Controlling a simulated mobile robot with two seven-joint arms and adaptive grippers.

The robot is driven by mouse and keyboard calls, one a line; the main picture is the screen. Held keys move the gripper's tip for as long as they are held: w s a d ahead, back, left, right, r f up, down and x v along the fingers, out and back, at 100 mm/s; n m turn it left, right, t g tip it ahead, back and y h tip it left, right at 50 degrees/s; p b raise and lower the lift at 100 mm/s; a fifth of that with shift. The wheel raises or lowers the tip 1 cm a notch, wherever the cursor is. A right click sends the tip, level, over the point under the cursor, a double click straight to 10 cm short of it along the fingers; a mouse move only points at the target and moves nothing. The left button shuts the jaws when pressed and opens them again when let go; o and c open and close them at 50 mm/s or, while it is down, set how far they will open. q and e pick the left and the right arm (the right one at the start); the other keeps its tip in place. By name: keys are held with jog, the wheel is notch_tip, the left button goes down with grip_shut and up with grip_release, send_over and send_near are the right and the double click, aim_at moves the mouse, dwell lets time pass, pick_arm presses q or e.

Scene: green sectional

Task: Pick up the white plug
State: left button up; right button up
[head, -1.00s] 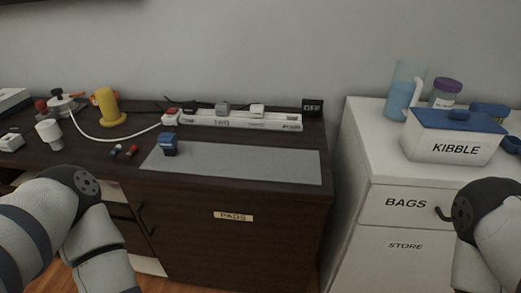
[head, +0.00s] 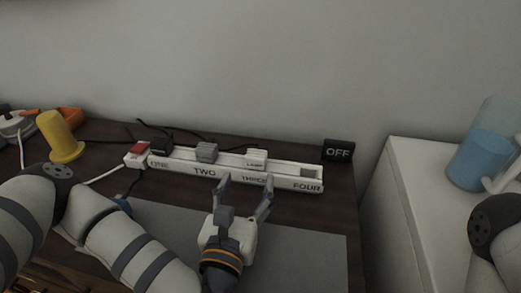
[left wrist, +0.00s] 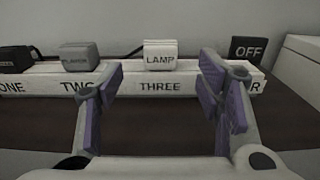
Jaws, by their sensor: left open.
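The white plug (head: 257,157), labelled LAMP, sits in the power strip (head: 180,166) above the word THREE. It also shows in the left wrist view (left wrist: 160,55), upright and centred between my fingers in the picture. My left gripper (head: 246,183) is open and empty, just in front of the strip, its fingertips pointing at the plug from the near side. The fingers (left wrist: 162,88) do not touch the plug. Only a part of my right arm shows at the right edge of the head view; its gripper is out of view.
A grey plug (head: 207,152) and a black plug (head: 160,145) sit left of the white one on the strip. A black OFF sign (head: 338,151) stands at its right end. A yellow stand (head: 60,137) is at the left. A grey mat (head: 300,240) lies in front.

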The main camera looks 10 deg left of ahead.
aim_at(255, 162)
pick_arm(q)
jog(key=w, duration=0.9)
jog(key=shift+w, duration=0.15)
jog(key=c, duration=1.2)
